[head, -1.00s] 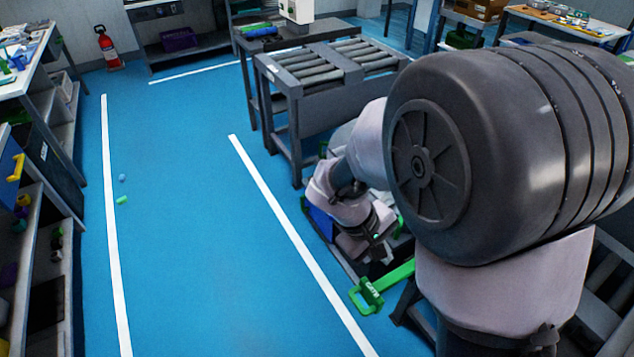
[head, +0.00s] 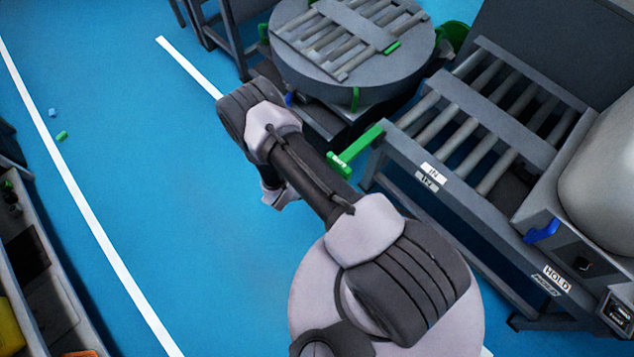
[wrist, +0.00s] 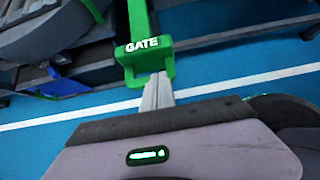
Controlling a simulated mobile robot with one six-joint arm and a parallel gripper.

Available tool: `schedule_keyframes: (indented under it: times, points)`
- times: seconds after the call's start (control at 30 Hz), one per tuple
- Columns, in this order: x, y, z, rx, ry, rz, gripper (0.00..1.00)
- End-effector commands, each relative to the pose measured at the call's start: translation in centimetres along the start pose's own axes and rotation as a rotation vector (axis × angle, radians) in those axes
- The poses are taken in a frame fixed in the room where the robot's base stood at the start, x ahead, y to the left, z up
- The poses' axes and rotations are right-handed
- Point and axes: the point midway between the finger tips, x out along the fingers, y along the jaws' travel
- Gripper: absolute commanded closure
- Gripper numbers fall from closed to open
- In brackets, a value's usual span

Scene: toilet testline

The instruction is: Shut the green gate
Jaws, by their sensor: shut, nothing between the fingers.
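The green gate (head: 356,150) is a bar that sticks out from the near corner of the roller conveyor into the gap before the round turntable, ending in a wider green plate. In the wrist view the gate (wrist: 148,55) stands straight ahead with its white GATE label. My gripper (wrist: 158,80) is shut and empty, its fingertips overlapping the plate's lower end in that view; I cannot tell whether they touch. In the head view my gripper (head: 280,200) is left of the gate, over the blue floor, partly hidden by my arm.
The round turntable (head: 300,75) with rollers stands behind the gate. The roller conveyor (head: 432,200) marked IN is to the right, with a blue handle (head: 542,232) farther along. A shelf (head: 45,290) lines the left edge. The blue floor (head: 150,130) between is mostly clear.

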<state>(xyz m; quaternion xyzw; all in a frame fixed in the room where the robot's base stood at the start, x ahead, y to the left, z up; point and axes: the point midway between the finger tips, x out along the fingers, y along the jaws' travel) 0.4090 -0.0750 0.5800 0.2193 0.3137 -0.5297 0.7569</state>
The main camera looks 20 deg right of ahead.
Motion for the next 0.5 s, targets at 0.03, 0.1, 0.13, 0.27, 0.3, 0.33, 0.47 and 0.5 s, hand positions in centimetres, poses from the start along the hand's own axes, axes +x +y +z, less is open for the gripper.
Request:
schedule_keyframes:
  times: [0.03, 0.1, 0.13, 0.27, 0.3, 0.33, 0.47, 0.5]
  points:
    - [1.4, -0.1, -0.3, 0.002, 0.0, -0.003, 1.0]
    - [2.3, -0.1, 0.6, 0.005, -0.001, -0.003, 1.0]
    - [2.6, -0.1, 0.9, 0.005, 0.0, -0.002, 1.0]
    - [3.6, 0.0, 2.2, 0.004, 0.0, -0.001, 1.0]
    - [3.8, 0.0, 2.4, 0.002, 0.0, 0.0, 1.0]
    - [3.9, 0.0, 2.6, 0.002, 0.0, 0.0, 1.0]
    - [4.1, 0.0, 2.9, 0.002, 0.0, 0.0, 1.0]
    - [4.1, 0.0, 2.9, 0.002, 0.0, 0.0, 1.0]
